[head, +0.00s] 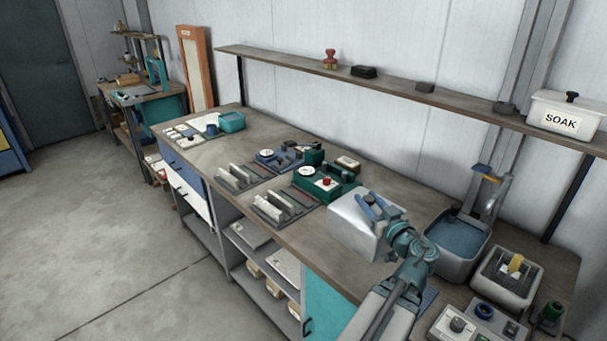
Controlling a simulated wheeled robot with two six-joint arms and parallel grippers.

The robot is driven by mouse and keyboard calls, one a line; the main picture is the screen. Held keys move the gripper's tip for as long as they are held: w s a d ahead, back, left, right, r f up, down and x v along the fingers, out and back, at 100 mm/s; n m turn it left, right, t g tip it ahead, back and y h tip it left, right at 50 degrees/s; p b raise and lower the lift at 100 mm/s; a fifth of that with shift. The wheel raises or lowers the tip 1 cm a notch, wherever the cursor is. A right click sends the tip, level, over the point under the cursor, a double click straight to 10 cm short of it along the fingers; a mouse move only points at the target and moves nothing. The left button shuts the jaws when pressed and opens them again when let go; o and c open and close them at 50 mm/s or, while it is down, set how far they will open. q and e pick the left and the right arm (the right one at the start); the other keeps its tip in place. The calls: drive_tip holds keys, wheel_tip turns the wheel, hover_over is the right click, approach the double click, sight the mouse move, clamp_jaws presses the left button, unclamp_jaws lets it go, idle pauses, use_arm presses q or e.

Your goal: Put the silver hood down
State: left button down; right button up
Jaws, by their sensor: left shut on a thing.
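The silver hood (350,226) is a box-like metal cover with rounded edges, over the middle of the long workbench (345,262). My left gripper (374,211) is shut on the silver hood at its top right side, and the fingers hide part of it. The hood looks about level; I cannot tell whether its lower edge touches the bench top. Just left of it stands a green device (332,184) with a red knob and a white dial. My right gripper is not in view.
Right of the hood are a water-filled basin (456,240) and a grey tray with a yellow item (507,278). Metal racks (283,205) stand to the left. A wall shelf (440,98) bears a box marked SOAK (562,121). Bare bench lies in front of the hood.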

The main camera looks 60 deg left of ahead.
use_arm(q)
drive_tip(key=shift+s+f+b, duration=0.4)
drive_tip(key=shift+f+b, duration=0.1)
drive_tip(key=shift+f, duration=0.15)
wheel_tip(320, 180, down, 8)
drive_tip(key=b, duration=0.8)
drive_tip(key=shift+w, duration=0.15)
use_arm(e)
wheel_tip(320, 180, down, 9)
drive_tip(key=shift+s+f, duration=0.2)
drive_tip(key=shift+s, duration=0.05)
